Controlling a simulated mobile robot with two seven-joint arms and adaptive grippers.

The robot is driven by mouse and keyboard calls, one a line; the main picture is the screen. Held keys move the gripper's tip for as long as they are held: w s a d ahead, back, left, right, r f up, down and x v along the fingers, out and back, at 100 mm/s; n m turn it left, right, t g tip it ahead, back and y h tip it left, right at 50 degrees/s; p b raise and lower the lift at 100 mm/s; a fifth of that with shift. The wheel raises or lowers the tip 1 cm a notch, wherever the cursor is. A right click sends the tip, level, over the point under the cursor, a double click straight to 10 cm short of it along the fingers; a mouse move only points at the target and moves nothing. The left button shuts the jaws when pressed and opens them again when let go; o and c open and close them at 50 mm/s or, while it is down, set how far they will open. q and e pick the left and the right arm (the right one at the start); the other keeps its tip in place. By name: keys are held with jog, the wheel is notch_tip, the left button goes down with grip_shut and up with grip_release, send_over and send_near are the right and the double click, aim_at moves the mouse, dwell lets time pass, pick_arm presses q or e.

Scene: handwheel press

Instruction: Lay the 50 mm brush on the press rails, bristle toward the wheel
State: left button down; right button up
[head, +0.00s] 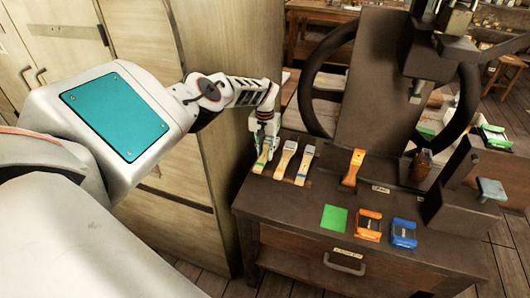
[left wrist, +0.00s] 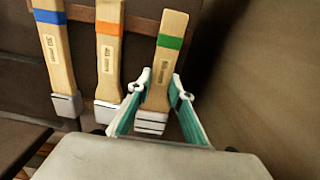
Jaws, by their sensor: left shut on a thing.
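Three wooden-handled brushes lie side by side at the left end of the dark bench. In the left wrist view one has a blue band (left wrist: 60,55), one an orange band (left wrist: 108,50) and one a green band (left wrist: 164,60); their small labels are hard to read. My left gripper (head: 263,150) points down at the leftmost brush in the head view. In the left wrist view its fingers (left wrist: 156,105) are shut on the green-banded brush, around its metal ferrule end. The press's dark handwheel (head: 308,100) stands behind its column (head: 372,90). I cannot make out the rails clearly. My right gripper is out of view.
A green square (head: 334,219), an orange box-like item (head: 368,225) and a blue one (head: 403,233) lie at the bench's front. A dark block (head: 455,205) is at right. A tall cabinet (head: 215,110) stands close at left.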

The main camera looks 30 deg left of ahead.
pick_arm(q)
jog(key=shift+f, duration=0.2)
jog(key=c, duration=1.7)
grip_release()
